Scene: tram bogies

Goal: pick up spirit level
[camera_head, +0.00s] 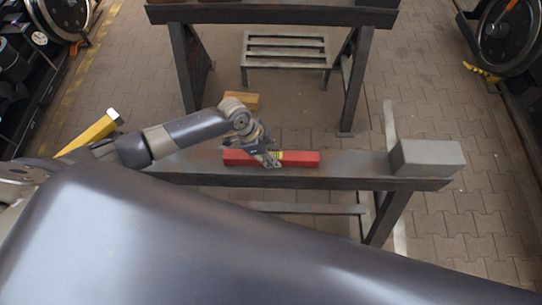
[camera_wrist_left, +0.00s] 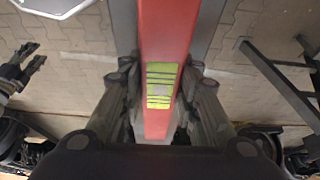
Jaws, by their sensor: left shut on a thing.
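The spirit level is a red bar (camera_head: 300,158) with a yellow-green vial window near its middle. It lies lengthwise on the dark bench (camera_head: 345,172) in the head view. My left gripper (camera_head: 271,163) reaches down over its middle and is shut on it. I cannot tell whether the level is clear of the bench top.
A grey block (camera_head: 428,157) stands at the bench's right end. A yellow bar (camera_head: 90,134) is at the left. A second bench (camera_head: 270,16) stands behind, with a low slatted stand (camera_head: 286,50) and a small wooden block (camera_head: 241,101) on the paved floor.

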